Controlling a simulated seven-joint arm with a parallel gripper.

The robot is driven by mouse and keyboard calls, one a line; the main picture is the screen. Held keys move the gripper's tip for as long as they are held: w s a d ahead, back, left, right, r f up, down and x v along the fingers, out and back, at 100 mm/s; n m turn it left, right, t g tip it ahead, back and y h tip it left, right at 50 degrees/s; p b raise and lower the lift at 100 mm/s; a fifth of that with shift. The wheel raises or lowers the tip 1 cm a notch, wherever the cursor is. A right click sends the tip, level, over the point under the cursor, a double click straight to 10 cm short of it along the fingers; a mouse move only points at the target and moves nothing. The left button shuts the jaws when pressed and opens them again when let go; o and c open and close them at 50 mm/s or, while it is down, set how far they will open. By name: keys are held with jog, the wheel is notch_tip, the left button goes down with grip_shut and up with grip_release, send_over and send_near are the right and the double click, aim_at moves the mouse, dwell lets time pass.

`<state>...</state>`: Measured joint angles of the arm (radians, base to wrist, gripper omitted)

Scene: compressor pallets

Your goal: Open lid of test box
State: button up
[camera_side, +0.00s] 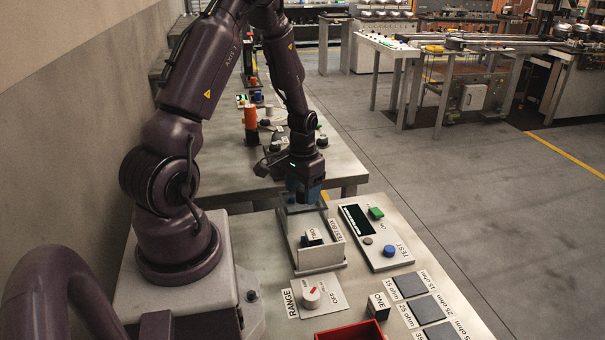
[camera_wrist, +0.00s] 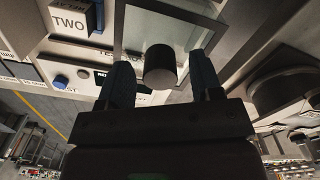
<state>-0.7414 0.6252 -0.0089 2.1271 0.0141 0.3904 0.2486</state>
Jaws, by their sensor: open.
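The grey test box (camera_side: 320,259) stands on the near table, with its "TEST BOX" label on the right side. A block marked TWO (camera_side: 313,236) sits in its near part and also shows in the wrist view (camera_wrist: 72,20). In the side view my gripper (camera_side: 304,193) is low over the box's far end, hiding part of the lid.
A test panel (camera_side: 378,238) with green and blue buttons lies right of the box. A range dial (camera_side: 311,297), a block marked ONE (camera_side: 378,306), a red tray (camera_side: 350,332) and dark labelled pads (camera_side: 410,285) are nearer. Another table (camera_side: 215,170) stands behind.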

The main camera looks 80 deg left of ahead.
aim_at(299, 207)
notch_tip(299, 207, up, 12)
jog(key=shift+r, duration=0.25)
dwell(0.5)
jog(key=s+d+r+m+t, duration=0.2)
jog(key=d+r, duration=0.5)
jog(key=d, duration=0.4)
jog(key=s+d+r+m+t, duration=0.3)
jog(key=d+r, duration=0.4)
jog(key=d, duration=0.4)
jog(key=shift+s+d+r+t, duration=0.2)
jog(key=shift+d+r+t, duration=0.1)
jog(key=shift+d+r, duration=0.05)
